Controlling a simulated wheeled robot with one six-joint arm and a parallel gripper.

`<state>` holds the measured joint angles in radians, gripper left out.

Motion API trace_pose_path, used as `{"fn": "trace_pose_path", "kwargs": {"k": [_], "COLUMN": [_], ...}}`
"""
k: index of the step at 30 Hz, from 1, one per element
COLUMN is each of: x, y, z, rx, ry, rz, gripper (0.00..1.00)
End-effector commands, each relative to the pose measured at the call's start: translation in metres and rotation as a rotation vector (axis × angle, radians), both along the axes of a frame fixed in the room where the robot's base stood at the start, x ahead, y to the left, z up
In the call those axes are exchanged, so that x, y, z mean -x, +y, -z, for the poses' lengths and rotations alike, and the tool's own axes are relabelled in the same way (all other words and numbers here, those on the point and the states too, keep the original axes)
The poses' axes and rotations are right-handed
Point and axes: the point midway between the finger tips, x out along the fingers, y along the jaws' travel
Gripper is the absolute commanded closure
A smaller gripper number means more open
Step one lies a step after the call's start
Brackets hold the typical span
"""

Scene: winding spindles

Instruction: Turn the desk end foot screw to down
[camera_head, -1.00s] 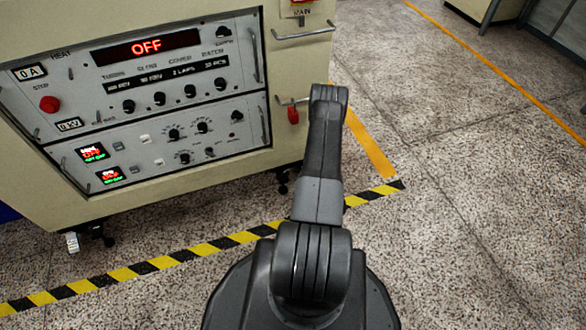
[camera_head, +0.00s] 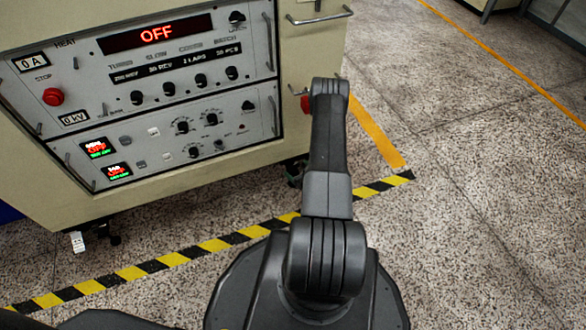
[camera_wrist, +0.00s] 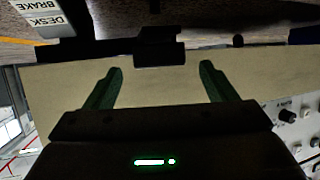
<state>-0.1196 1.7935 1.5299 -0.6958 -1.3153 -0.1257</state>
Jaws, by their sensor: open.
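The cream cabinet (camera_head: 200,190) stands on dark feet and casters. One dark foot (camera_head: 115,238) shows under its left end beside a small white tag (camera_head: 77,242). Another dark foot (camera_head: 295,172) shows under its right end, partly hidden by my arm. I cannot tell which is the desk end foot screw, or its setting. In the wrist view a white label reading "DESK BRAKE" (camera_wrist: 62,16) is at the upper left, with a dark bar and block (camera_wrist: 160,48) beyond my fingers. My gripper (camera_wrist: 161,68) is open and empty, its green fingers in front of the cream cabinet panel.
The control panel has red "OFF" displays (camera_head: 156,34), knobs and a red stop button (camera_head: 53,97). A metal handle (camera_head: 320,17) projects at the cabinet's right side. Yellow-black floor tape (camera_head: 215,244) runs before the cabinet. Speckled floor (camera_head: 480,200) on the right is clear.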

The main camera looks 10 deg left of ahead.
Motion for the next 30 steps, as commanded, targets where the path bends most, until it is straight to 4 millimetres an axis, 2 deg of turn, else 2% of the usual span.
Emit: {"fn": "trace_pose_path", "kwargs": {"k": [1,6,19,20,26,30], "x": [-0.006,-0.02,-0.027,-0.027,-0.027,-0.026], "y": [0.008,0.023,0.03,0.03,0.03,0.03], "z": [0.007,0.014,0.016,0.016,0.016,0.016], "rx": [0.0,0.0,0.0,0.0,0.0,0.0], "ry": [-0.002,-0.002,0.0,0.0,0.0,0.0], "rz": [-0.004,-0.002,0.001,0.001,0.001,0.004], "gripper": [0.22,0.22,0.22,0.26,0.65,0.66]}}
